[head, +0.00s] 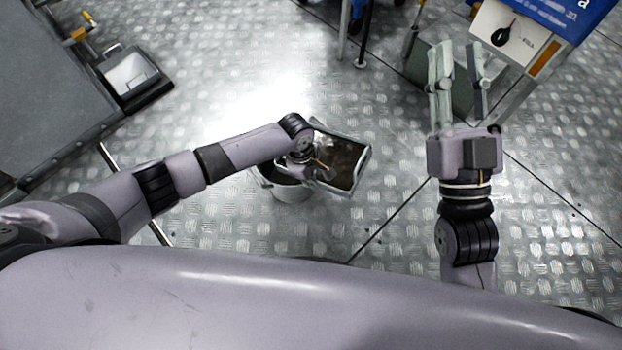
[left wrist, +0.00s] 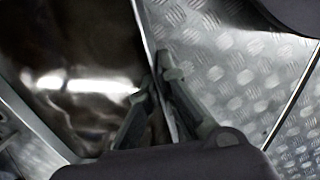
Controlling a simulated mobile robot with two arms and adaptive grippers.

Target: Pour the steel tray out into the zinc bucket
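The steel tray (head: 361,170) is a shallow metal pan with a dark brown, shiny inside. In the head view it is at the centre, above and to the right of the zinc bucket (head: 292,193), overlapping it. My left gripper (head: 322,169) is at the tray's near left side. In the left wrist view its fingers (left wrist: 160,98) sit on both sides of the tray's thin wall (left wrist: 147,40), closed on it. My left arm and the tray hide much of the bucket's mouth. I cannot tell how far the tray is tilted. My right gripper (head: 459,75) is open and empty, away to the right.
A blue and white machine with a black knob (head: 502,36) stands at the top right, close to my right gripper. A grey bench (head: 60,85) is at the left, with a black-framed box (head: 128,72) beside it. Patterned metal floor (head: 400,220) is clear between.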

